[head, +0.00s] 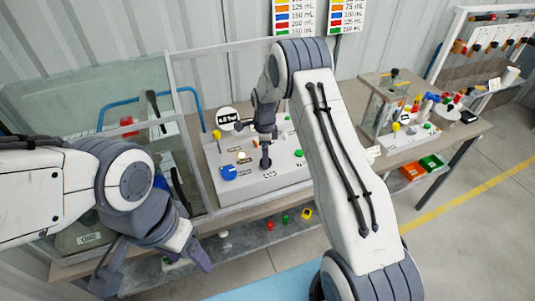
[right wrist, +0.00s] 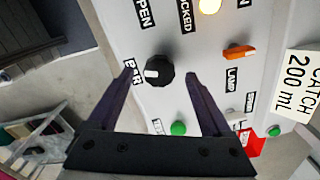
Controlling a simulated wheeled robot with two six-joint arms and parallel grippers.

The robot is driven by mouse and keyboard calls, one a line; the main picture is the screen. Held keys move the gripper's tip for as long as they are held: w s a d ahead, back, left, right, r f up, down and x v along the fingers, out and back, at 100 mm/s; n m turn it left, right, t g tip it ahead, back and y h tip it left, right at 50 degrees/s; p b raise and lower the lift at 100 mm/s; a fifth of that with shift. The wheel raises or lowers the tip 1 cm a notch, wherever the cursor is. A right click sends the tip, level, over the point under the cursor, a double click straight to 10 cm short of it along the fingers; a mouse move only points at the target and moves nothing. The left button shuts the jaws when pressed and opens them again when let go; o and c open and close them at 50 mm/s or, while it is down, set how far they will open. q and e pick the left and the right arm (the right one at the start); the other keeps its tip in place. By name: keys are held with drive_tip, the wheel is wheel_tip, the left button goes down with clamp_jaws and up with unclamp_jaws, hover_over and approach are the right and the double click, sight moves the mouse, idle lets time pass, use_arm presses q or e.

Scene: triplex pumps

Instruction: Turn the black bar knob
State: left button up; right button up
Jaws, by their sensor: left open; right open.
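The black bar knob (right wrist: 153,72) is round with a white mark and sits on a pale panel in the right wrist view, beside a label ending in "BAR" or similar. My right gripper (right wrist: 160,78) is open, with one finger on each side of the knob and the fingers apart from it; I cannot tell how deep they reach. In the head view my right gripper (head: 265,152) is over the sloped console (head: 262,185) and seems to hide the knob. My left gripper (head: 150,269) is open and empty at the lower left, away from the console.
An orange switch (right wrist: 239,52), a green button (right wrist: 178,128) and a lit lamp (right wrist: 210,5) are near the knob. A blue knob (head: 228,173) is on the console's left part. A glass-walled tank (head: 60,100) stands left. A second bench (head: 455,133) stands right.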

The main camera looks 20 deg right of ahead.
drive_tip(key=shift+f, duration=0.85)
drive_tip(key=c, duration=1.2)
drive_tip(key=shift+d, duration=0.25)
clamp_jaws()
drive_tip(key=shift+a, duration=0.1)
